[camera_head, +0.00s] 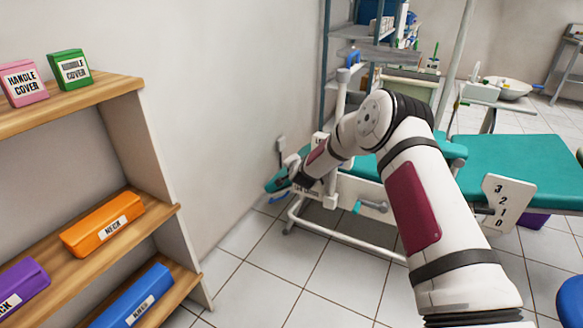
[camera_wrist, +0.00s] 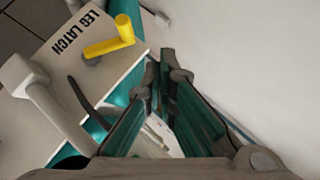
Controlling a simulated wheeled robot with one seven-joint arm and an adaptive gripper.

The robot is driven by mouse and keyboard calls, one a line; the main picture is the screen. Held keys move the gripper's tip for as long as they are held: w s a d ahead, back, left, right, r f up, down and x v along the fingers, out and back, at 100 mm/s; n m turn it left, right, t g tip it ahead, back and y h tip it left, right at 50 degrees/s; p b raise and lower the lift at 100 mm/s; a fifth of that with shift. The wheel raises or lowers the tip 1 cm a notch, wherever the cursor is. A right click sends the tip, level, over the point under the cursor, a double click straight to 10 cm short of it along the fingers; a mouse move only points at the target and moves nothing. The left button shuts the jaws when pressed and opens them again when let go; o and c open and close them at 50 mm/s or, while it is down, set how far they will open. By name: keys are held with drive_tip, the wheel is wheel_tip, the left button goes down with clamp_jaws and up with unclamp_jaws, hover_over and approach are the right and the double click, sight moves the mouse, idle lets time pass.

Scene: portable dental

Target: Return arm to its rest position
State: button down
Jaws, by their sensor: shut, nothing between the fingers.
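My arm reaches from the lower right toward the wall end of the teal dental bed (camera_head: 525,165), bent at a high elbow. My gripper shows in the wrist view (camera_wrist: 165,66), with its two fingers close together and nothing held. In the head view it is too small and partly hidden to make out clearly. In the wrist view a pale panel marked LEG LATCH (camera_wrist: 72,60) with a yellow handle (camera_wrist: 112,42) lies left of the fingers. The fingers appear apart from the handle.
A wooden shelf (camera_head: 120,90) at left holds labelled boxes, including an orange one (camera_head: 103,225). A white wall stands beyond the gripper. A metal rack (camera_head: 335,60) stands behind the arm. Tiled floor (camera_head: 270,265) lies open between shelf and bed.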

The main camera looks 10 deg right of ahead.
drive_tip(key=s+a+r+n+g+y, duration=0.1)
drive_tip(key=s+a+r+n, duration=0.2)
drive_tip(key=r, duration=0.4)
drive_tip(key=s+a+r+n+g+y, duration=0.1)
drive_tip(key=s+r+n+g, duration=0.1)
drive_tip(key=s+r, duration=0.5)
drive_tip(key=s+d+r+n+g, duration=0.1)
drive_tip(key=s+r+n, duration=0.1)
drive_tip(key=s+r, duration=0.45)
drive_tip(key=s+d+r+n+g, duration=0.15)
drive_tip(key=s+r, duration=0.25)
drive_tip(key=s, duration=0.5)
drive_tip(key=s+d+r+n+g+h, duration=0.1)
drive_tip(key=s+d+g, duration=0.1)
drive_tip(key=s, duration=1.3)
drive_tip(key=s+d+n+g, duration=0.1)
drive_tip(key=s+d+g, duration=0.2)
drive_tip(key=s, duration=1.2)
drive_tip(key=s+d+r+n+g+h, duration=0.1)
drive_tip(key=s+d+g, duration=0.1)
drive_tip(key=s, duration=1.4)
wheel_tip(320, 180, up, 29)
drive_tip(key=w+t+p, duration=0.1)
drive_tip(key=t+p, duration=0.3)
drive_tip(key=p, duration=2.3)
drive_tip(key=shift+d, duration=0.25)
